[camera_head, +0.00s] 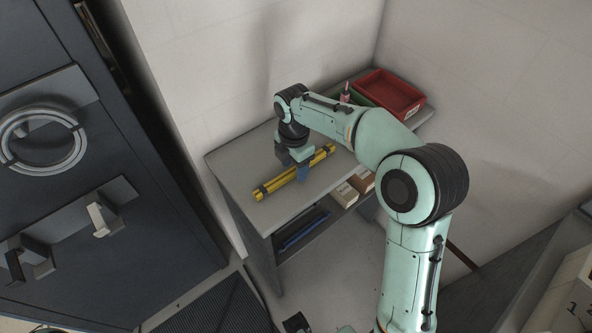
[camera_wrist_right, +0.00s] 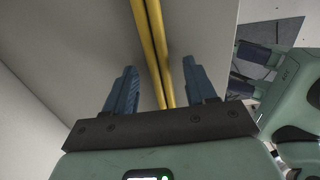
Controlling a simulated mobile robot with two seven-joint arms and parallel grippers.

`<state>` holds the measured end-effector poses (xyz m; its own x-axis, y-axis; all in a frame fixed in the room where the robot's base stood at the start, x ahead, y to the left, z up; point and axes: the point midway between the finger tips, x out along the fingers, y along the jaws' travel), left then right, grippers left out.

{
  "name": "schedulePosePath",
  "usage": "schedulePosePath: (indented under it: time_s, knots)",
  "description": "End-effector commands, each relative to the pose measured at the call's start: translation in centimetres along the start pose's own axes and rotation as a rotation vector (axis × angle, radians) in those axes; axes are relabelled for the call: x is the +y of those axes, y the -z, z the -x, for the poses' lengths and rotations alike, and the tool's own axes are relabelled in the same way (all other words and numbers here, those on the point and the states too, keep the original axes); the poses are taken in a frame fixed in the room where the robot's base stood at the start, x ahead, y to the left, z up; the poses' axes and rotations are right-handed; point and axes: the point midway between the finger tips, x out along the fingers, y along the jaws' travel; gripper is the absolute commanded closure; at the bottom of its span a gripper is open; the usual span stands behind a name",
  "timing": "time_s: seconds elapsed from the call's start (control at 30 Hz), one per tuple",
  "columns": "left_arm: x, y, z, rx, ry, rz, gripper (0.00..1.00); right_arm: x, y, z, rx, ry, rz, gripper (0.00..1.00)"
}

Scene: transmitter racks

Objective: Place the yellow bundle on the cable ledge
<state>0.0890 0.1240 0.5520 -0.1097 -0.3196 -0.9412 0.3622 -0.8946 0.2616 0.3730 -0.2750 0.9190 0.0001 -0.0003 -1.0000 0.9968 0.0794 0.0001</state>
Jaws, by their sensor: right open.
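The yellow bundle (camera_head: 275,184), long rods with dark bands, lies diagonally on the grey bench top. My right gripper (camera_head: 294,172) is open, pointing down over the bundle's middle. In the right wrist view, the bundle (camera_wrist_right: 153,45) runs between the two blue fingers (camera_wrist_right: 162,95), with gaps at both sides. Another gripper with blue fingers (camera_wrist_right: 256,68), which looks like my left one, shows at the right of that view with its fingers apart. A dark ledge with upright tabs (camera_head: 75,228) is on the cabinet at left; I cannot tell whether it is the cable ledge.
The grey bench (camera_head: 222,160) stands against the wall. A red tray (camera_head: 388,93) is at its far right end. Small boxes (camera_head: 344,195) and a blue item (camera_head: 303,232) sit on the shelf below. The dark cabinet (camera_head: 120,120) fills the left; floor lies between.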

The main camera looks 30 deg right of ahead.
Motion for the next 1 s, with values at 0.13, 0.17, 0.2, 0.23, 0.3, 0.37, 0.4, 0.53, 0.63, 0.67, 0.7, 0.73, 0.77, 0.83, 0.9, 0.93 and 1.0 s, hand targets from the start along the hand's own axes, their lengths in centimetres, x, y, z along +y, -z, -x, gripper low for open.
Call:
schedulePosePath:
  time_s: [0.13, 0.17, 0.2, 0.23, 0.3, 0.37, 0.4, 0.53, 0.63, 0.67, 0.7, 0.73, 0.77, 0.83, 0.9, 0.93, 1.0]
  knots:
    - [0.0, 0.0, -0.1, 0.000, 0.000, 0.000, 0.57, 0.0, 0.0, -0.7, 0.000, 0.000, -0.001, 0.44]
    - [0.0, 0.0, -0.1, 0.000, 0.000, 0.000, 0.57, 0.0, 0.0, -0.6, 0.000, 0.000, -0.001, 0.44]
    - [0.0, 0.0, -0.1, 0.000, 0.000, 0.000, 0.57, 0.0, 0.0, -0.6, 0.000, 0.000, -0.001, 0.44]
    - [0.0, 0.0, -0.1, 0.000, 0.000, 0.000, 0.57, 0.0, 0.0, -0.6, 0.000, 0.000, -0.001, 0.44]
    - [0.0, 0.0, -0.1, 0.000, 0.000, 0.000, 0.57, 0.0, 0.0, -0.6, 0.000, 0.000, -0.001, 0.47]
    - [0.0, 0.0, -0.1, 0.000, 0.000, 0.000, 0.57, 0.0, 0.0, -0.6, 0.000, 0.000, -0.001, 0.67]
    - [0.0, 0.0, -0.1, 0.000, 0.000, 0.000, 0.57, 0.0, 0.0, -0.6, 0.000, 0.000, -0.001, 0.80]
    - [0.0, 0.0, -0.1, 0.000, 0.000, 0.000, 0.57, 0.0, 0.0, -0.6, 0.000, 0.000, -0.001, 1.00]
    - [0.0, 0.0, -0.1, 0.000, 0.000, 0.000, 0.57, 0.0, 0.0, -0.5, 0.000, -0.001, -0.001, 1.00]
    - [0.0, 0.0, -0.1, 0.000, 0.000, 0.000, 0.57, 0.0, 0.0, -0.5, 0.000, -0.001, -0.001, 1.00]
    - [0.0, 0.0, -0.1, 0.000, 0.000, 0.000, 0.57, 0.0, 0.0, -0.5, 0.000, -0.001, -0.001, 1.00]
    - [0.0, 0.0, -0.1, 0.000, 0.000, 0.000, 0.57, 0.0, 0.0, -0.5, 0.000, -0.001, -0.001, 1.00]
    - [0.0, 0.0, -0.1, 0.000, 0.000, 0.000, 0.57, 0.0, 0.0, -0.5, 0.000, -0.001, -0.001, 1.00]
    - [0.0, 0.0, 0.0, 0.000, 0.000, 0.000, 0.57, 0.0, 0.0, -0.2, 0.000, -0.001, -0.001, 1.00]
    - [0.0, 0.0, 0.1, 0.000, 0.000, 0.000, 0.57, 0.1, 0.0, 0.2, 0.000, -0.002, -0.001, 1.00]
    - [0.0, 0.0, 0.1, 0.000, 0.000, 0.000, 0.57, 0.1, 0.0, 0.5, 0.000, -0.003, -0.001, 1.00]
    - [0.1, 0.0, 0.2, 0.001, 0.000, 0.000, 0.57, 0.1, 0.0, 1.2, 0.000, -0.005, 0.000, 1.00]
